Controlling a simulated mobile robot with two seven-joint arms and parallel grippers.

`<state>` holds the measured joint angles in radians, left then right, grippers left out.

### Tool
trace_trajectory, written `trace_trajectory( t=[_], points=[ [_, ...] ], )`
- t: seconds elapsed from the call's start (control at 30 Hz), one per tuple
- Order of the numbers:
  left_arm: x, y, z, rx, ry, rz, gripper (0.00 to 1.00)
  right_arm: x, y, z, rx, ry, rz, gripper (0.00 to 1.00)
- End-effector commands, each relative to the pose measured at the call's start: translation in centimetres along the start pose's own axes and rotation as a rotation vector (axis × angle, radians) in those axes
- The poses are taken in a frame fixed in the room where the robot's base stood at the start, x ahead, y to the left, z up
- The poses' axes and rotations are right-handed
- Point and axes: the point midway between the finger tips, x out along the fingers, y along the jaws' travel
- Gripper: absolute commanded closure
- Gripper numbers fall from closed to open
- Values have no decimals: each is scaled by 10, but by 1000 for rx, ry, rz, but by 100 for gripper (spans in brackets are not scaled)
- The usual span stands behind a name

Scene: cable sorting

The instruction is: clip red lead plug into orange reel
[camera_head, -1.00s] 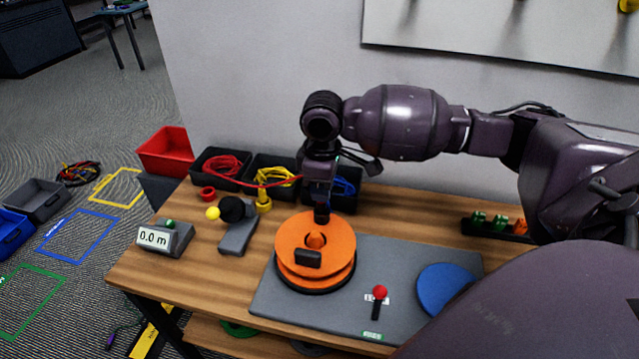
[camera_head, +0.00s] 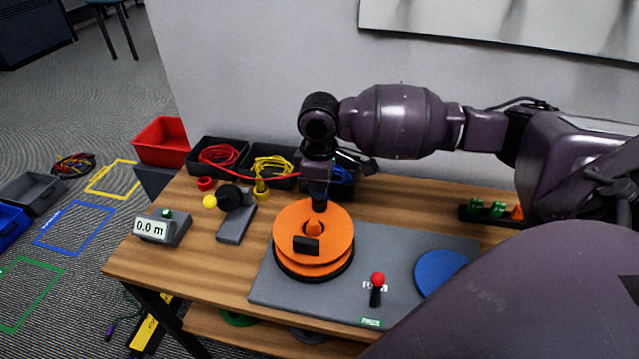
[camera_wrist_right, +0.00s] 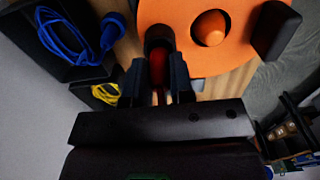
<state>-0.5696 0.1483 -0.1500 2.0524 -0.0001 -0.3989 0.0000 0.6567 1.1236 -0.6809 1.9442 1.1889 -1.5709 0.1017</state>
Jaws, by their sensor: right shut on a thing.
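The orange reel (camera_head: 330,227) stands on a grey mat (camera_head: 370,318), with an orange centre knob and a dark block on its near rim. My right gripper (camera_head: 319,205) points down at the reel's far edge. In the right wrist view, its fingers (camera_wrist_right: 163,88) are shut on the red lead plug (camera_wrist_right: 158,66), whose end is at a dark clip (camera_wrist_right: 158,36) on the reel's rim. I cannot tell whether it is seated. The red lead (camera_head: 275,181) runs left from the gripper past the black bins. My left gripper is not in view.
Black bins of red (camera_head: 222,156), yellow (camera_head: 270,168) and blue cable (camera_wrist_right: 70,38) stand along the back. A meter reading 0.0 m (camera_head: 155,230) is at the left. A red-knobbed lever (camera_head: 377,290) and blue disc (camera_head: 440,272) are right of the reel.

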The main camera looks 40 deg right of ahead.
Motion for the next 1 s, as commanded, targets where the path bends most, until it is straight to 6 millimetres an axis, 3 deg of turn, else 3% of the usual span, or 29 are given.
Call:
trace_trajectory(
  t=[0.97,1.0],
  points=[
    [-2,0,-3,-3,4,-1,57,2,0,0,0,0,0,100],
    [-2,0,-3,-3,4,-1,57,2,0,0,0,0,0,74]
  ],
)
